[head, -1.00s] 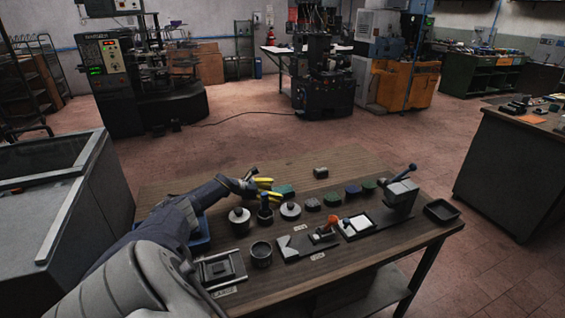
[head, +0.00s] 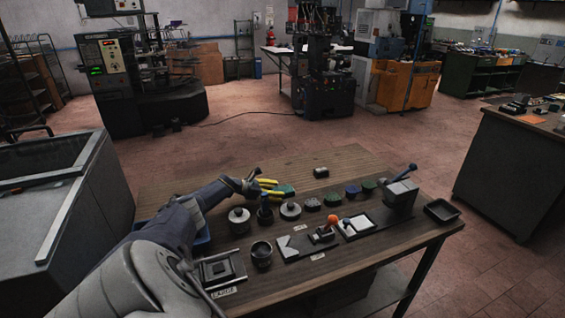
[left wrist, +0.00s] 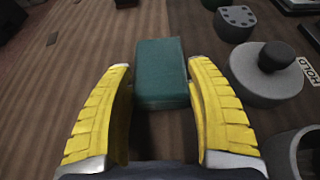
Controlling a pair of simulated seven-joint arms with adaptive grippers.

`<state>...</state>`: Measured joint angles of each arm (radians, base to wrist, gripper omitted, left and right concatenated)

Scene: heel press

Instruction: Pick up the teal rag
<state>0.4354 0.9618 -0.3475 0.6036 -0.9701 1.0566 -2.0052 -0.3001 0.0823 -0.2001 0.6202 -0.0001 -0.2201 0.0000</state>
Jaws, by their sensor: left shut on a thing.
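The teal rag (head: 286,190) is a small folded block on the wooden table, toward its back left. My left gripper (head: 271,188) reaches it from the left with yellow fingers. In the left wrist view the rag (left wrist: 160,75) lies between the two yellow fingers (left wrist: 160,62), one along each side, and its far end extends past the fingertips. The gripper is shut on the rag, which looks to be at or close to the table top; I cannot tell whether any gap is below it. My right gripper is not in view.
A dark block (head: 320,172) lies behind. A black cup (head: 261,254), a fixture (head: 295,247) and a black tray (head: 441,210) are nearer or farther right.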

